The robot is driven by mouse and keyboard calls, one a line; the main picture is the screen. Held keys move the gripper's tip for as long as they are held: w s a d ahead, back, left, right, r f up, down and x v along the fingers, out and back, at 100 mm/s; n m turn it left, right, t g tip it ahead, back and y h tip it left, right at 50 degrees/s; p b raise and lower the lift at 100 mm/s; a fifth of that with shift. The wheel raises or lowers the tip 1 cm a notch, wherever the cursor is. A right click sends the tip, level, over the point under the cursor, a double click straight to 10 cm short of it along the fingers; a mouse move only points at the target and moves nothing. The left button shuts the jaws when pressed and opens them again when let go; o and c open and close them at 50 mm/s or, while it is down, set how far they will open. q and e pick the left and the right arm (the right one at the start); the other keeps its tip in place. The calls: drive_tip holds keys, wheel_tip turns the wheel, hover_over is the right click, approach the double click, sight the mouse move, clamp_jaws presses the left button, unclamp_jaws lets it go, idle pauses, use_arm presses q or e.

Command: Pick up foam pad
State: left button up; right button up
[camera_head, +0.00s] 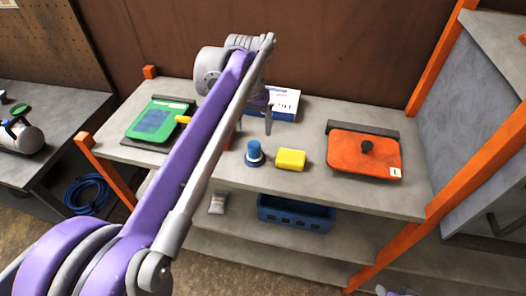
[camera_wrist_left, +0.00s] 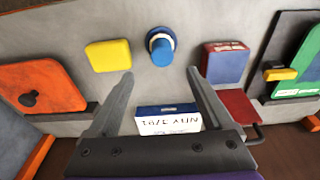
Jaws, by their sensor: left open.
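A yellow block (camera_head: 291,159) that looks like the foam pad lies flat on the grey shelf top, right of a blue-capped round object (camera_head: 254,153). In the left wrist view the yellow pad (camera_wrist_left: 108,55) is in the upper left, beyond the fingertips and clear of them. My left gripper (camera_head: 256,114) is above the shelf top, behind and left of the pad. It also shows in the left wrist view (camera_wrist_left: 160,74), with its two fingers wide apart and nothing between them.
An orange panel with a black knob (camera_head: 365,150) lies to the right, and a green panel (camera_head: 155,122) to the left. A white and blue box (camera_head: 286,104) stands at the back. A red and blue block (camera_wrist_left: 226,62) is near the blue cap. A blue crate (camera_head: 296,214) sits below.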

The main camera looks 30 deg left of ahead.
sight(254, 145)
use_arm(q)
drive_tip(key=f, duration=0.4)
drive_tip(key=shift+w+a+f, duration=0.1)
drive_tip(key=shift+w+a, duration=0.05)
drive_tip(key=shift+a, duration=0.15)
drive_tip(key=shift+w+a+f, duration=0.1)
drive_tip(key=shift+w+f, duration=0.1)
drive_tip(key=shift+f, duration=1.4)
drive_tip(key=shift+w+f, duration=0.2)
drive_tip(key=shift+f, duration=1.35)
clamp_jaws()
